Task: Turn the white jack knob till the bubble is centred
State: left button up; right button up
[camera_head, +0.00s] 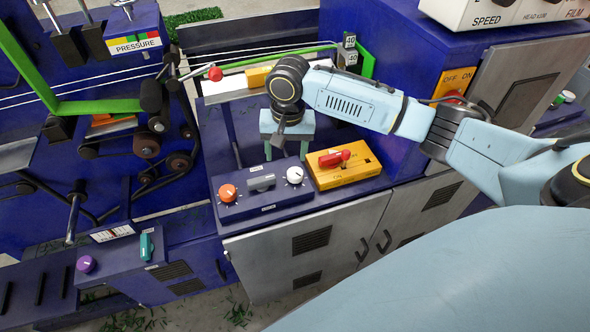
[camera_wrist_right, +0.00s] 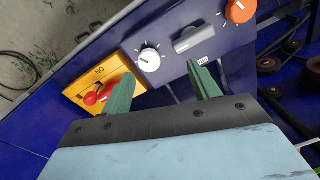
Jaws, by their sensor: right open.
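The white knob (camera_head: 294,175) sits at the right end of a dark blue panel, with tick marks around it. In the right wrist view the white knob (camera_wrist_right: 149,60) shows beyond the fingertips, roughly between them. My right gripper (camera_head: 286,153) is open and empty, its green fingers pointing down behind the knob in the head view. In the wrist view the open gripper (camera_wrist_right: 160,77) is apart from the knob. A grey raised piece (camera_head: 262,182) lies beside the knob; I cannot make out a bubble. My left gripper is not in view.
An orange knob (camera_head: 228,193) is at the panel's left end. A yellow box (camera_head: 345,172) with a red switch (camera_head: 335,158) stands close to the right of the white knob. Rollers and a green frame (camera_head: 95,107) are at the left.

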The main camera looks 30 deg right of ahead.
jog(key=d+r+m, duration=0.2)
jog(key=d+r, duration=0.1)
jog(key=b, duration=0.2)
send_over(295, 172)
notch_tip(295, 172, down, 7)
jog(key=shift+s+r, duration=0.1)
notch_tip(295, 172, down, 5)
jog(key=shift+f+b, duration=0.15)
jog(key=shift+b, duration=0.3)
jog(key=shift+f, duration=0.35)
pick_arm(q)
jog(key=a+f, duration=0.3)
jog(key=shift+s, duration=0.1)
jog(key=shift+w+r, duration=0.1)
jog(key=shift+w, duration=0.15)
pick_arm(e)
jog(key=c, duration=1)
